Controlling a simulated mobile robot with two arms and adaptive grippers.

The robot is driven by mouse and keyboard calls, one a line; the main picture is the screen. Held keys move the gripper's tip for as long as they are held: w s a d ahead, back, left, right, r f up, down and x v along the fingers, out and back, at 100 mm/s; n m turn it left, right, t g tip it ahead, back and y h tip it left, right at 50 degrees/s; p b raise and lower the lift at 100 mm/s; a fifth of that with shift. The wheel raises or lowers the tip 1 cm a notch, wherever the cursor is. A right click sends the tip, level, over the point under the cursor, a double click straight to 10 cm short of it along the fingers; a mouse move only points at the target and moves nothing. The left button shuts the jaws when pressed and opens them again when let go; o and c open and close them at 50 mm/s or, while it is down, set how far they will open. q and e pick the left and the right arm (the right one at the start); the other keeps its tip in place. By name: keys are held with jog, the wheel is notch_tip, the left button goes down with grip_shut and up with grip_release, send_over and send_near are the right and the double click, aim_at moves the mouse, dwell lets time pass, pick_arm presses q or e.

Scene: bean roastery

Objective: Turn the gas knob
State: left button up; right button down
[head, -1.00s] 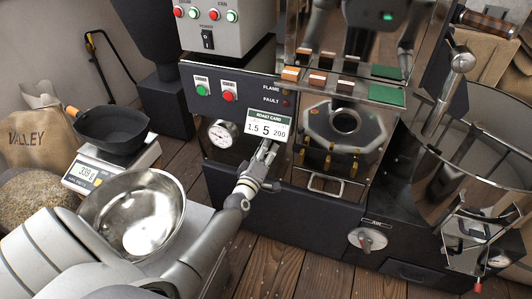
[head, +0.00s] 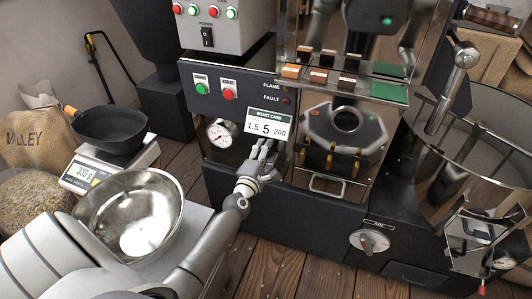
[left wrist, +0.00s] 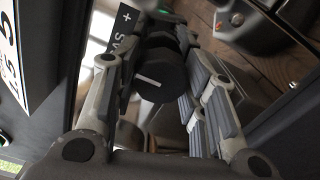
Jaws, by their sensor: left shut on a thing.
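The gas knob (left wrist: 163,75) is a black round knob with a white pointer line, seen in the left wrist view. A small dark label (left wrist: 122,32) with a plus sign stands beside it. My left gripper (left wrist: 165,85) has its fingers on both sides of the knob and is shut on it. In the head view my left gripper (head: 263,152) is at the front of the dark roaster panel, just below the roast card (head: 266,125); there the knob is hidden. My right gripper is not in view.
A pressure gauge (head: 220,132) sits left of my gripper. A steel bowl (head: 105,225), a scale (head: 85,173) and a black pan (head: 109,128) stand at the left. The wooden floor (head: 290,270) below is clear.

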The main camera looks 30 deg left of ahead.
pick_arm(q)
jog(key=shift+f+n, duration=0.1)
jog(key=shift+n, duration=0.2)
jog(key=o, duration=1)
jog(key=shift+s, duration=0.1)
jog(key=v, duration=1.2)
